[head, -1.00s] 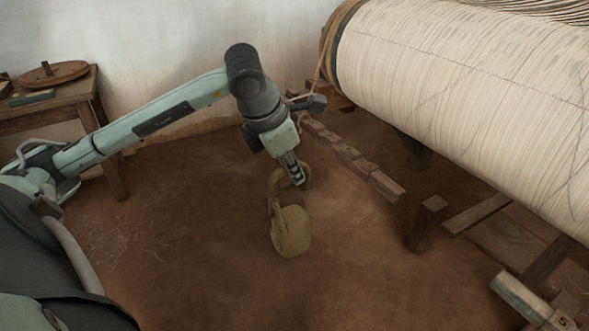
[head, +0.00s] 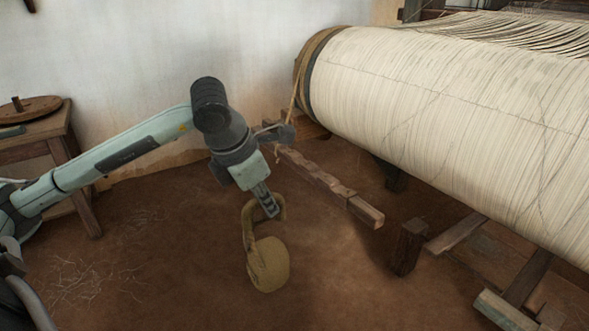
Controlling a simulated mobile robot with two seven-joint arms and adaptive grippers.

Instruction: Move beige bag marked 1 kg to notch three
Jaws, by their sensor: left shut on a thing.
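The beige bag (head: 268,266) hangs by its loop handle from my left gripper (head: 270,210), which is shut on the handle. The bag hangs clear of the lever, low in front of the earth floor; no marking on it can be read. The notched wooden lever (head: 325,183) slants from beside the warp roll down to the right, its notches along the upper edge. The gripper and bag are to the left of the lever and apart from it. My right gripper is not in view.
The large warp roll (head: 430,120) with rope around its left end fills the upper right. A wooden post (head: 407,246) stands just past the lever's near end. A small wooden table (head: 40,140) stands at the left wall. The floor (head: 170,260) at left is open.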

